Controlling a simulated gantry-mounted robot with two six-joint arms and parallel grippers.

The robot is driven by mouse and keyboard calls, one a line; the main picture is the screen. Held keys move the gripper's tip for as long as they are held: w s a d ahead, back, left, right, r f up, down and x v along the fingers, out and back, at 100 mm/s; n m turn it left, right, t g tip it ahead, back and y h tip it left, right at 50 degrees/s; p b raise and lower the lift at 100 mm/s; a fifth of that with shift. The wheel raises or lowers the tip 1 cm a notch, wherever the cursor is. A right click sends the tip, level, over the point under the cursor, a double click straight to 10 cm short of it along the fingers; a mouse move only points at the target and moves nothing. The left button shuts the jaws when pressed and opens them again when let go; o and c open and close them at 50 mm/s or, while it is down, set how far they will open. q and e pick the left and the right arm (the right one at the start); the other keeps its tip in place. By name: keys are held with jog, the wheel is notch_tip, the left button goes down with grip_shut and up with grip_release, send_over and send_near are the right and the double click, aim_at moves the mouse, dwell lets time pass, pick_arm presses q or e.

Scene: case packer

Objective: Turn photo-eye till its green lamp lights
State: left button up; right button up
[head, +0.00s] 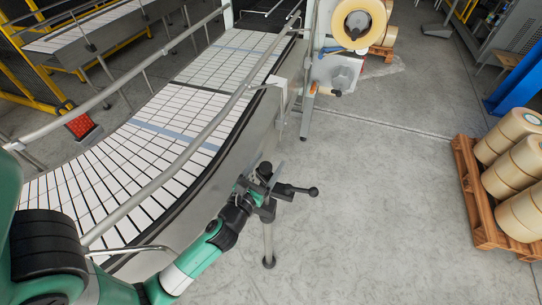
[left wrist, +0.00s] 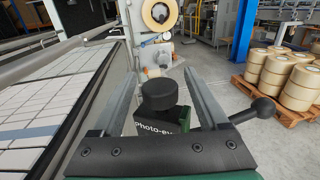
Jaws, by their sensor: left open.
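The photo-eye (left wrist: 158,97) is a dark unit with a round black cap and a white label on its front, partly cut off by my gripper. In the left wrist view it stands between the two fingers of my left gripper (left wrist: 158,62), which are apart with gaps on both sides. In the head view my left gripper (head: 262,181) is at the conveyor's right side, over the photo-eye's post. A black lever with a ball end (head: 312,191) sticks out to the right there. I cannot make out a lit green lamp. My right gripper is not in view.
The curved conveyor (head: 172,133) with its metal guard rail runs along the left. A machine with a tape roll (head: 359,22) stands at the back. A wooden pallet (head: 474,205) with tan rolls is at the right. The grey floor between is clear.

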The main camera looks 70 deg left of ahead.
pick_arm(q)
jog(key=shift+x, duration=0.9)
grip_shut()
